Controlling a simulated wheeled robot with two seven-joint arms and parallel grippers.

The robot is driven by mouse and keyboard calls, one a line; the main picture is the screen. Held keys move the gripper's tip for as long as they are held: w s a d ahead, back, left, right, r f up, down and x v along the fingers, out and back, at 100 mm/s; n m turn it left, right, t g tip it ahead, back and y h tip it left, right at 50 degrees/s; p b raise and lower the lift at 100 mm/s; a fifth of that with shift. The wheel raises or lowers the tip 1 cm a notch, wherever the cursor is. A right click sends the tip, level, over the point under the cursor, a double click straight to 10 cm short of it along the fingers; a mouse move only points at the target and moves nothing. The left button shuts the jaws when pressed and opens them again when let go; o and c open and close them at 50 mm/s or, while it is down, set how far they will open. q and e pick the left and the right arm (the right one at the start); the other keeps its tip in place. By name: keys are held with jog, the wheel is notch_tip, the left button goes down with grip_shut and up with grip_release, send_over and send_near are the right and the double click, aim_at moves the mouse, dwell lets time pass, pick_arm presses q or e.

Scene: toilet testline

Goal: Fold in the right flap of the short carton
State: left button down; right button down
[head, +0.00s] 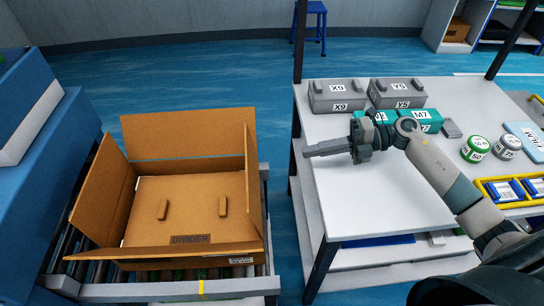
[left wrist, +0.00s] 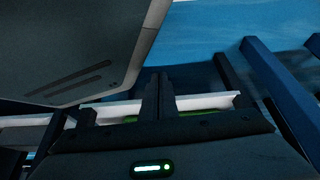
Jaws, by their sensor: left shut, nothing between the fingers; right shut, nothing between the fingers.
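The short carton (head: 160,262) is a brown open box on the roller conveyor at the left of the head view. Its right flap (head: 252,160) stands up and shows nearly edge-on. The back flap and left flap also stand up. A brown divider (head: 190,205) with two slots or tabs lies inside. My right gripper (head: 307,151) is shut and empty, over the table's left edge, to the right of the right flap and apart from it. My left gripper (left wrist: 158,90) is shut and empty in the left wrist view; the head view does not show it.
The white table (head: 350,205) holds grey boxes (head: 338,94), teal boxes (head: 420,118), round tins (head: 476,149) and a yellow-rimmed tray (head: 490,190). A blue machine (head: 50,150) stands left of the carton. A narrow floor gap separates conveyor (head: 235,286) and table.

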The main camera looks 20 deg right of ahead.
aim_at(249, 163)
pick_arm(q)
jog(key=shift+s, duration=0.15)
pick_arm(e)
jog(key=shift+a, duration=0.15)
